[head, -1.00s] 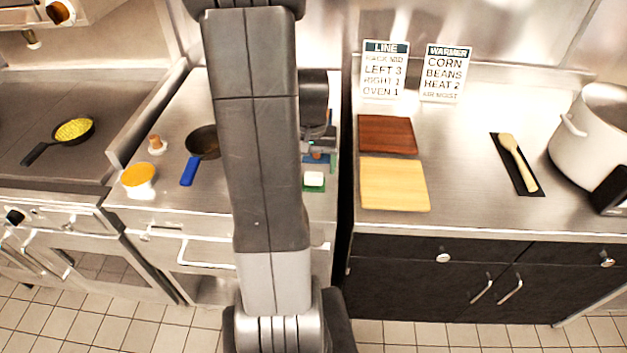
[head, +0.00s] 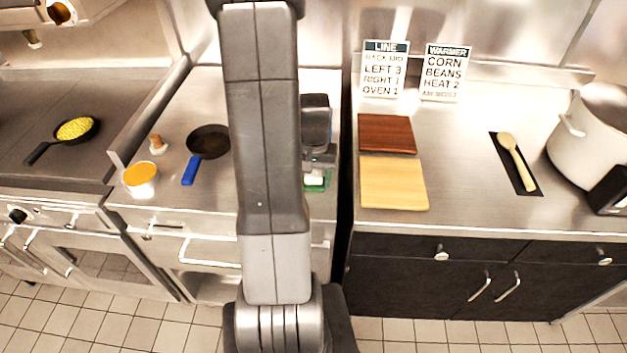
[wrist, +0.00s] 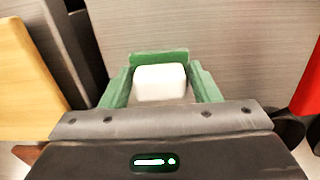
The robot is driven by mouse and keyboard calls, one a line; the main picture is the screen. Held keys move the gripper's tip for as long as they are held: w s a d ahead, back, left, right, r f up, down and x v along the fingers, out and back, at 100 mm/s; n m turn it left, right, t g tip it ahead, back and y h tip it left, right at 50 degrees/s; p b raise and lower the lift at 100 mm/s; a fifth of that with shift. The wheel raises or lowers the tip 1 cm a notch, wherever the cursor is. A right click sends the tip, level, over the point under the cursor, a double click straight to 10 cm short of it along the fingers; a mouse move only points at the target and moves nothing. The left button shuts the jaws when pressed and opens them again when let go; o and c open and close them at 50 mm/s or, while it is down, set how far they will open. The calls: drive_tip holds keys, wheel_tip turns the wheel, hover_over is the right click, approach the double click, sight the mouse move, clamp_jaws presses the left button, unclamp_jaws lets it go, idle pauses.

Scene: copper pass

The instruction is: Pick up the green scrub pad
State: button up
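The green scrub pad (head: 314,188) lies flat on the steel counter in the head view, right of my arm, with a white block (head: 314,181) on it. In the wrist view the pad's green far edge (wrist: 160,57) shows behind the white block (wrist: 160,82), which hides much of the pad. My gripper (wrist: 160,76) is open, with a green finger on each side of the white block. In the head view my gripper (head: 319,168) is low over the pad. Whether the fingers touch the pad or the block, I cannot tell.
A dark pan (head: 208,141) with a blue handle, an orange-topped cup (head: 141,178) and a small brown-topped item (head: 157,145) stand left of my arm. A gap separates this counter from the right one, with a pale board (head: 394,184) and a red-brown board (head: 387,133).

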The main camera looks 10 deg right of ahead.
sight(313, 173)
drive_tip(key=shift+c, duration=0.5)
drive_tip(key=shift+w+r, duration=0.1)
drive_tip(key=shift+r, duration=0.35)
wheel_tip(313, 173, up, 9)
drive_tip(key=shift+r+b, duration=0.1)
drive_tip(key=shift+b, duration=0.35)
drive_tip(key=shift+o, duration=0.8)
drive_tip(key=shift+c, duration=0.3)
